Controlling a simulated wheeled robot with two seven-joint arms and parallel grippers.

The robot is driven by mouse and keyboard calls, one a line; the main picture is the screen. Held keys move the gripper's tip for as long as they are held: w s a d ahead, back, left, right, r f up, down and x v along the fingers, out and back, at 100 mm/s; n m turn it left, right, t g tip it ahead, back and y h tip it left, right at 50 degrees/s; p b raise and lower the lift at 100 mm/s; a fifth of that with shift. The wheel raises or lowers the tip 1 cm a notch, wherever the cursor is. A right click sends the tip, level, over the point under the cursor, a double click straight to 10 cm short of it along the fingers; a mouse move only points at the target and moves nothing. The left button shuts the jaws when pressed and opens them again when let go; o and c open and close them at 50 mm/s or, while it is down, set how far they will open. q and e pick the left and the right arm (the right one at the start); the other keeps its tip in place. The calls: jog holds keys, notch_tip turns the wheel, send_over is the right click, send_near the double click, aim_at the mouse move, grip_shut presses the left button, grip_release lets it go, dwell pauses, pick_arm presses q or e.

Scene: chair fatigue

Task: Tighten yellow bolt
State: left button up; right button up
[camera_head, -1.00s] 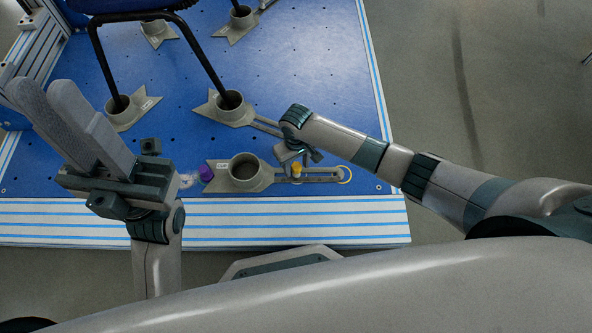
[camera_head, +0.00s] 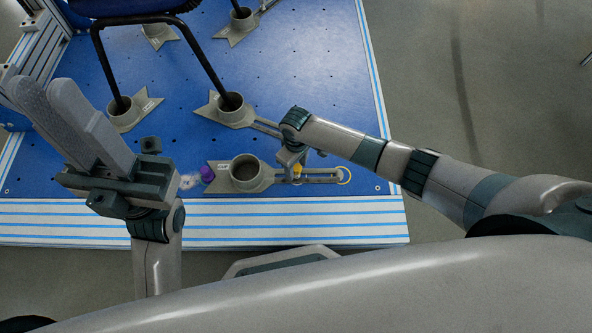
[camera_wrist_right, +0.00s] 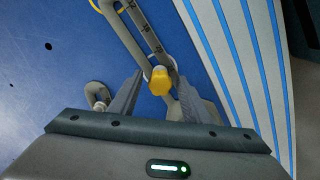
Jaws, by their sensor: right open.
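The yellow bolt (camera_head: 297,169) stands in the slotted arm of the grey front clamp (camera_head: 222,178) on the blue board, partly hidden by my right gripper in the head view. In the right wrist view the yellow bolt (camera_wrist_right: 160,81) shows between the fingers of my right gripper (camera_wrist_right: 158,76). Those fingers are open, one on each side of the bolt head; I cannot tell whether they touch it. My left gripper (camera_head: 44,88) is raised over the board's left side, away from the bolt. Its fingers appear side by side, and any gap is unclear.
A purple knob (camera_head: 207,174) sits left of the front clamp. A chair's black leg (camera_head: 207,58) stands in another grey cup (camera_head: 231,107) behind. The striped front edge (camera_head: 300,221) is clear.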

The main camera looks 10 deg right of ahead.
jog(key=shift+n+p, duration=0.3)
jog(key=shift+n, duration=1.7)
jog(key=c, duration=1)
jog(key=shift+r+m+p, duration=0.15)
jog(key=shift+m+p, duration=0.55)
jog(key=shift+p, duration=0.35)
jog(key=shift+m+p, duration=0.7)
jog(key=shift+m, duration=0.6)
